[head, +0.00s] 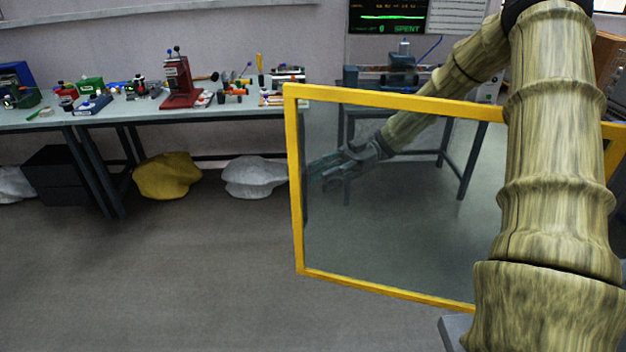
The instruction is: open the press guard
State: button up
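The press guard (296,188), a clear tinted panel in a yellow frame, stands upright in front of me, at an angle to the back wall. My arm crosses its right part and hides its lower right corner. My gripper (316,175) is on the far side of the panel, seen through it, close to the frame's left upright. I cannot tell whether it touches the frame. Its fingers point left, and the tint hides whether they are open. A machine (402,66), perhaps the press, stands on a dark frame behind the guard.
A long workbench (115,108) with several tools and a red hand press (178,85) runs along the back wall at left. Yellow (168,176) and white (252,178) sacks lie beneath it. The floor (170,275) left of the guard is clear. A screen (387,16) hangs above.

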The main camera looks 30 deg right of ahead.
aim_at(303, 185)
jog(key=a+p, duration=0.1)
jog(key=a, duration=0.4)
jog(key=shift+s+a+f+p, duration=0.2)
jog(key=shift+p, duration=0.2)
jog(key=shift+a, duration=0.1)
jog(key=shift+a+r, duration=0.15)
jog(key=shift+a, duration=0.1)
jog(key=c, duration=0.7)
jog(key=shift+a, duration=0.15)
grip_shut()
